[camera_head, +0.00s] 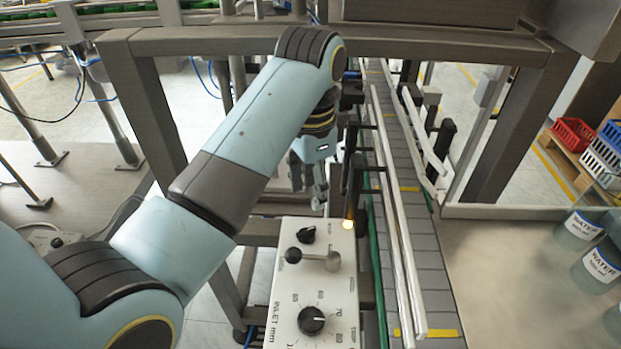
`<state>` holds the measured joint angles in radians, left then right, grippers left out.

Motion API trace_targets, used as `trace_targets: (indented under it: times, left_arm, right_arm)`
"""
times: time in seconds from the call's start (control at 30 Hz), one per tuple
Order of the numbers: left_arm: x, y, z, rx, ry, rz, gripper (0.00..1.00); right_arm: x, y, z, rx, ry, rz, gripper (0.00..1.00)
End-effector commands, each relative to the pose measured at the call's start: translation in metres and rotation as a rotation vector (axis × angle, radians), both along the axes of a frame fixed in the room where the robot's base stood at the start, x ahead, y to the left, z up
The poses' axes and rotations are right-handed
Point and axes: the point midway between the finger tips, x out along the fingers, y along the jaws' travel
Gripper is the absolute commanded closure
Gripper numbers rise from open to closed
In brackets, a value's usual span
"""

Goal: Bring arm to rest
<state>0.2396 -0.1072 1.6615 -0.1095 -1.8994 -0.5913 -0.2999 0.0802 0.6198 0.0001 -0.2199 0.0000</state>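My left arm comes in from the left, light blue with dark grey joints, and reaches over to the middle of the view. Its gripper (312,190) hangs pointing down, just above the far end of a white control box (284,314). The gripper looks apart from the box's controls, and I see nothing held in it. The fingers are small and partly overlapped, so I cannot tell how far apart they are. My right arm and gripper are not in view.
Metal frame posts (146,112) stand around the arm. Water containers (600,265) stand on the right-hand table (500,290).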

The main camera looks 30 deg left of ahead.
Motion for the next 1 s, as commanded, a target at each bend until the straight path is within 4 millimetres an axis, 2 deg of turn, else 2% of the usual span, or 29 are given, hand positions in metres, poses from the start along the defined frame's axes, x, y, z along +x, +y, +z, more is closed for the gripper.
trace_targets:
  times: [0.1, 0.2, 0.73, 0.87, 1.0]
  left_arm:
    - [0.0, 0.0, 0.012, 0.0, -0.001, 0.0, 0.6]
    - [0.0, 0.0, 0.016, 0.001, -0.001, 0.0, 0.6]
    - [-0.004, 0.002, 0.014, 0.002, -0.002, 0.009, 0.6]
    - [-0.031, 0.018, 0.0, 0.017, -0.038, 0.088, 0.6]
    - [-0.085, 0.043, -0.011, 0.038, -0.12, 0.231, 0.6]
  right_arm:
    - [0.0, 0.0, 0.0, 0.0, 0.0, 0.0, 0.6]
    - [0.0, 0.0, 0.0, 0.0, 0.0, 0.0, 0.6]
    - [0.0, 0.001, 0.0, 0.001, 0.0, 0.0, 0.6]
    - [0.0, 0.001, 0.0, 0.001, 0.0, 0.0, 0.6]
    - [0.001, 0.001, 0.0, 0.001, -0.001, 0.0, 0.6]
